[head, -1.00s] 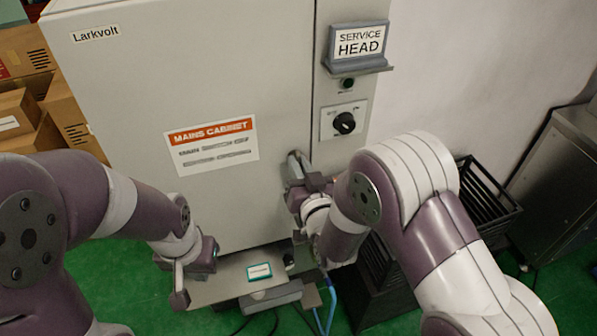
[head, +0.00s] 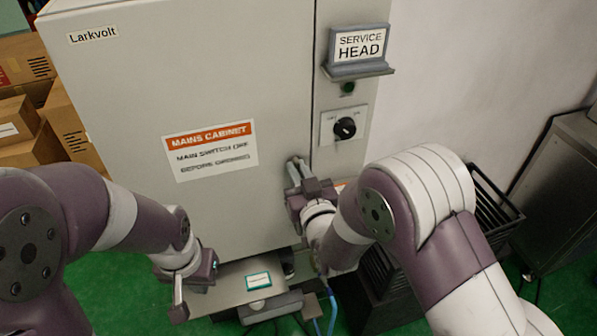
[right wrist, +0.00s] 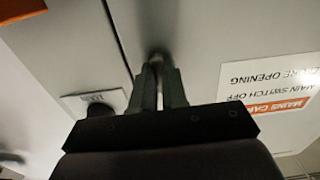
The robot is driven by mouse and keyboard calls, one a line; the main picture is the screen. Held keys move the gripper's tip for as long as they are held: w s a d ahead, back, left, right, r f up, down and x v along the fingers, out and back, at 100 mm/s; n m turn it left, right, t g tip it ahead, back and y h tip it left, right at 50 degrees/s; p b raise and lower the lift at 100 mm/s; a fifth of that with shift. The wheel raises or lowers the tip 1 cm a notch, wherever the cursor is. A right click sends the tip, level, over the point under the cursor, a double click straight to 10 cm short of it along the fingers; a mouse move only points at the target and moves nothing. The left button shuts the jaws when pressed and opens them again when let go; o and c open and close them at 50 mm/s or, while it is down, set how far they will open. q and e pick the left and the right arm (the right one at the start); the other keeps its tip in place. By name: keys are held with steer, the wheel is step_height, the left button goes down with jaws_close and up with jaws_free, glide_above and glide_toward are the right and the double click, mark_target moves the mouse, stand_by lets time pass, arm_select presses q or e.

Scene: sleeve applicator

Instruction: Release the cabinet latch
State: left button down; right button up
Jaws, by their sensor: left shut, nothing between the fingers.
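The grey cabinet door (head: 200,90) appears closed, with its edge seam running down beside the side panel. The small grey latch handle (head: 297,162) sits at the door's right edge, and it also shows in the right wrist view (right wrist: 158,58). My right gripper (head: 298,176) is at the latch, its two fingers (right wrist: 160,88) closed on either side of the handle. My palm hides the lower part of the handle. My left gripper (head: 179,302) is shut and empty, pointing down in front of the cabinet's lower edge, apart from the latch.
A black rotary switch (head: 345,128) and a "Service Head" sign (head: 360,46) are on the side panel above my right gripper. A shelf with a teal-edged label (head: 258,281) sits below the door. Black crates (head: 490,215) stand right, cardboard boxes (head: 65,115) left.

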steer(key=o, duration=0.4)
steer(key=shift+r, duration=0.1)
steer(key=b+v, duration=0.3)
steer(key=v, duration=0.9)
steer(key=shift+s+d, duration=0.15)
steer(key=shift+s, duration=0.2)
